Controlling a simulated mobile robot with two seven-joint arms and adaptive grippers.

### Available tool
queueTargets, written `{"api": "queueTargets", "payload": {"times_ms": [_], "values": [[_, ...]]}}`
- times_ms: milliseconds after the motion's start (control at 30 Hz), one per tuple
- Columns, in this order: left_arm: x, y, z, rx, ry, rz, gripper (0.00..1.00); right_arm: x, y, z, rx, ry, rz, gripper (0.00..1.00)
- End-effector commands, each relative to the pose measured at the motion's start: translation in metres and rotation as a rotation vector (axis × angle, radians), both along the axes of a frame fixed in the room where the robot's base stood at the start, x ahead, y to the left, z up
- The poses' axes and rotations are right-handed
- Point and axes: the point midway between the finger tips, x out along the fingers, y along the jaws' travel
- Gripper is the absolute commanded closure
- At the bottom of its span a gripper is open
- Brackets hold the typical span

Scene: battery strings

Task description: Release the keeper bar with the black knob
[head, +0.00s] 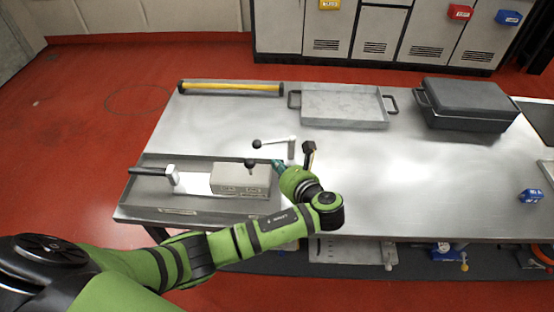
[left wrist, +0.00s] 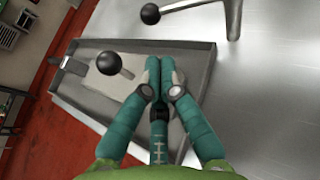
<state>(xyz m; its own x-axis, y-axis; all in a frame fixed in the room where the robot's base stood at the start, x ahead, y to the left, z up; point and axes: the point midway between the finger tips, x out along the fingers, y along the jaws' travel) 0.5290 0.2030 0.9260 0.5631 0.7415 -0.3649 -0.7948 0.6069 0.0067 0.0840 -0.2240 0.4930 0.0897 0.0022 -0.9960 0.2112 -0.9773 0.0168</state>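A silver bar with a black ball knob (head: 257,143) reaches left from a short upright on the table, just behind the tray. It shows at the top of the left wrist view (left wrist: 150,14). A second black knob (head: 250,163) stands on a stem at the beige block (head: 240,178); it also shows in the left wrist view (left wrist: 108,64). I cannot tell for sure which is the keeper bar's knob. My left gripper (head: 277,164) is right of the second knob, apart from both. Its teal fingertips (left wrist: 160,62) are together with nothing seen between them. My right gripper is out of view.
The block sits in a shallow grey tray (head: 185,211) with a black-handled tool (head: 150,171). A black-topped piece (head: 308,152) stands close behind my left wrist. Farther back are an empty handled tray (head: 343,106) and a dark case (head: 465,104). The table's middle right is clear.

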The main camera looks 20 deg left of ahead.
Motion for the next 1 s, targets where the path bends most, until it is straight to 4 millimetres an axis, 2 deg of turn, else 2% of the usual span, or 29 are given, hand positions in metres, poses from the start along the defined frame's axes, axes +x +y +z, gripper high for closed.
{"api": "queueTargets", "payload": {"times_ms": [133, 400, 867, 1000], "values": [[0.016, 0.024, -0.009, 0.003, -0.001, 0.005, 1.0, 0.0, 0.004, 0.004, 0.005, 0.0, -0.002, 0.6], [0.039, 0.052, -0.025, -0.001, -0.003, 0.002, 1.0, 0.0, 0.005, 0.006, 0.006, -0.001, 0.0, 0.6], [0.045, 0.058, -0.028, -0.004, -0.005, 0.0, 1.0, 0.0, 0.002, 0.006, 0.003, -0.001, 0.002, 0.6], [0.049, 0.068, -0.024, -0.002, -0.004, 0.004, 1.0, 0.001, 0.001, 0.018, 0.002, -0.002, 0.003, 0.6]]}}
